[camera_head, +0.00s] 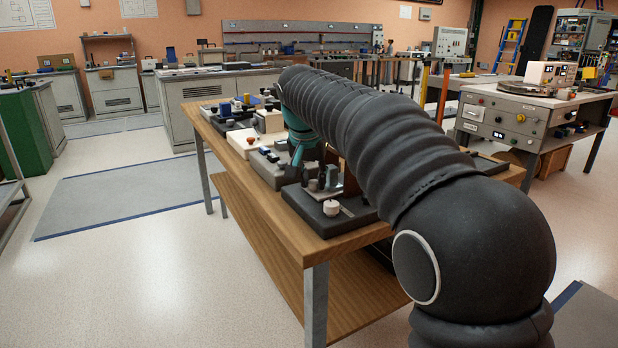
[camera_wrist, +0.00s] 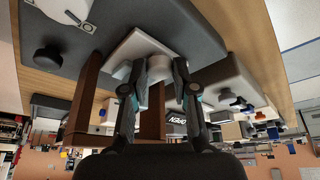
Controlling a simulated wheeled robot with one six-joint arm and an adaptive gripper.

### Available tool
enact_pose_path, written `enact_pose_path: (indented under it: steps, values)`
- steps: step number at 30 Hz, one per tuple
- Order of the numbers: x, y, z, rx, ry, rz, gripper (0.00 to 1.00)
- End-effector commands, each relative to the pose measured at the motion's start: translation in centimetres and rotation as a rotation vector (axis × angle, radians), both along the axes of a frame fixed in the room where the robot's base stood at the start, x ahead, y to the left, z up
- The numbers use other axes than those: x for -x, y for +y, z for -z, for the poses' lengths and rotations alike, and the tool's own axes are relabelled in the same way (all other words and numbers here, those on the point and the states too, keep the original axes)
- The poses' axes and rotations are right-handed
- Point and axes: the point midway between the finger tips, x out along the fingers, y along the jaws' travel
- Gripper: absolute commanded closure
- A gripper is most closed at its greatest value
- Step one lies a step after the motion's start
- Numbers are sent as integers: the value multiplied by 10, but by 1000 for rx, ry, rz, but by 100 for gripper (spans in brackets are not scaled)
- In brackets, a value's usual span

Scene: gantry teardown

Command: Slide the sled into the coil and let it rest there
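My gripper (camera_wrist: 160,68) reaches down over a dark base board in the wrist view, its two fingers apart. A pale round grip (camera_wrist: 160,67) on a white plate (camera_wrist: 143,47), which looks like the sled, is between the fingertips. I cannot tell whether the fingers press on it. Brown upright pieces (camera_wrist: 86,95) stand beside the left finger and behind the fingers; they may belong to the coil, whose opening I cannot make out. In the head view my gripper (camera_head: 318,183) is low over the front of the bench, partly hidden by my arm.
The dark base board (camera_head: 310,212) bears a white knob (camera_head: 331,208) near its front edge. A grey box (camera_head: 268,168) and a cream box (camera_head: 243,143) stand further along the wooden bench (camera_head: 296,244). Open floor (camera_head: 150,265) is at the left.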

Motion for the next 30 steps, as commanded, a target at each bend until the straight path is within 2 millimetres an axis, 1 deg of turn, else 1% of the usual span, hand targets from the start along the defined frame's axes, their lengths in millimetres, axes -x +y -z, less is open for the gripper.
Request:
enact_pose_path:
  steps: [10,14,17,24,30]
  values:
    - [-2,-2,-1,-1,-3,5,61]
    - [1,-1,-8,-2,-4,3,61]
    - [6,1,-20,-2,-5,2,61]
    - [24,5,-64,-3,-8,0,61]
    - [36,7,-94,-2,-7,1,61]
